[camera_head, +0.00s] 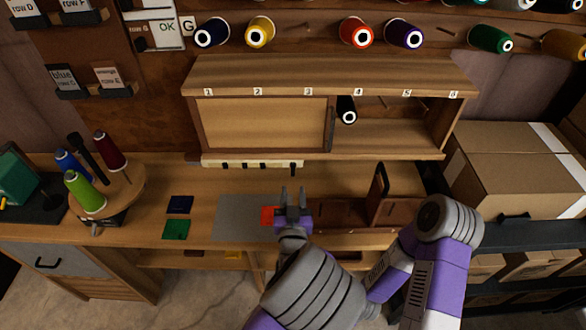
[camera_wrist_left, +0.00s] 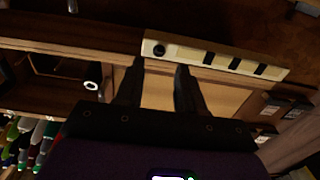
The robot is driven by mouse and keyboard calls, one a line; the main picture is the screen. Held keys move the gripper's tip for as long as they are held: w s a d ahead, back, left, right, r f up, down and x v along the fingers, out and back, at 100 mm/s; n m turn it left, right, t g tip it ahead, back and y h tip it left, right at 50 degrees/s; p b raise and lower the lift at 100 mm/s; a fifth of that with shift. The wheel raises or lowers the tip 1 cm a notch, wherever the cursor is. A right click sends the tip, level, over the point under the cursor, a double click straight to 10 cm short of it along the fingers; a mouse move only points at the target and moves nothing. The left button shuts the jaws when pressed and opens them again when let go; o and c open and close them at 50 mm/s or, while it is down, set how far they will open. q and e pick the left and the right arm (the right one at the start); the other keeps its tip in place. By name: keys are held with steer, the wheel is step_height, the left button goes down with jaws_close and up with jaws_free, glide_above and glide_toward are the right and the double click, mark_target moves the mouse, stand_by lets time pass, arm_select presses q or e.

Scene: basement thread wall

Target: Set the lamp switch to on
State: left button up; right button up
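A cream strip (camera_head: 222,163) runs under the front of the wooden cabinet, with several dark fittings along it. In the left wrist view the strip (camera_wrist_left: 196,55) appears inverted, with a round black knob (camera_wrist_left: 159,50) at one end and black rectangular pieces beside it. No label shows which fitting is the lamp switch, and I cannot read its on or off state. My left gripper (camera_head: 293,190) is open and empty, fingers pointing toward the strip near its right end; its fingertips (camera_wrist_left: 160,66) look apart from the strip. My right gripper is not in view.
The cabinet (camera_head: 330,72) has a sliding panel (camera_head: 262,122) and a black spool (camera_head: 346,110). A brown rack (camera_head: 383,205) stands to the right; a spool stand (camera_head: 130,190) is left.

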mark_target(293, 174)
arm_select(q)
steer(key=shift+w+b, duration=0.5)
steer(key=shift+w, duration=2.55)
jaws_close()
